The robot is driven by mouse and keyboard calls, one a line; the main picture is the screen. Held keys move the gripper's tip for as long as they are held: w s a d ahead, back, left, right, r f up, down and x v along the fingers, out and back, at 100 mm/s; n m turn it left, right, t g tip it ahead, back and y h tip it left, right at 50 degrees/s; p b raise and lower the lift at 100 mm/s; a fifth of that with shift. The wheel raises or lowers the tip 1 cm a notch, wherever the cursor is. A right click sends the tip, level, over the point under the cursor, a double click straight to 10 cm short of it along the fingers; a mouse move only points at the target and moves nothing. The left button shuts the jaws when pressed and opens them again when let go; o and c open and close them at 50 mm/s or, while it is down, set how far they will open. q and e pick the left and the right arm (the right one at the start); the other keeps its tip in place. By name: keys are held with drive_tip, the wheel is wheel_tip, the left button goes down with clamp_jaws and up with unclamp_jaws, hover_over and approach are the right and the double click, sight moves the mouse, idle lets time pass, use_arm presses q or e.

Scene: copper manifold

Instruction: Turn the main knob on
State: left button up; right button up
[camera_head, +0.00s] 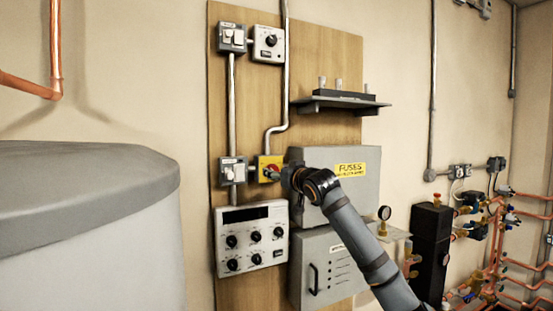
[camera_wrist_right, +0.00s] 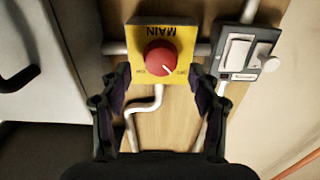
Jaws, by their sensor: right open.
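The main knob (camera_wrist_right: 160,57) is a round red knob on a yellow plate (camera_wrist_right: 137,36) marked MAIN, which appears upside down in the right wrist view. A pale mark on the knob points to the lower right, toward a small label too blurred to read surely. In the head view the yellow plate (camera_head: 263,161) is on the wooden board, partly hidden by my right gripper (camera_head: 270,174). In the right wrist view my right gripper (camera_wrist_right: 161,82) is open and empty, its fingers to either side below the knob. No contact shows. My left gripper is out of view.
A grey switch box (camera_head: 232,170) sits just left of the plate. A grey fuse box (camera_head: 345,185) stands out close on the right, beside my right arm. A dial panel (camera_head: 251,240) is below, and conduit (camera_head: 281,110) runs above. A large grey tank (camera_head: 85,220) fills the left.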

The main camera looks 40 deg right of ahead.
drive_tip(key=shift+p+x, duration=0.35)
drive_tip(key=shift+x, duration=0.7)
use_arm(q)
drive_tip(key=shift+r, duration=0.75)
use_arm(e)
drive_tip(key=shift+s, duration=0.1)
drive_tip(key=shift+c, duration=0.8)
drive_tip(key=c, duration=1)
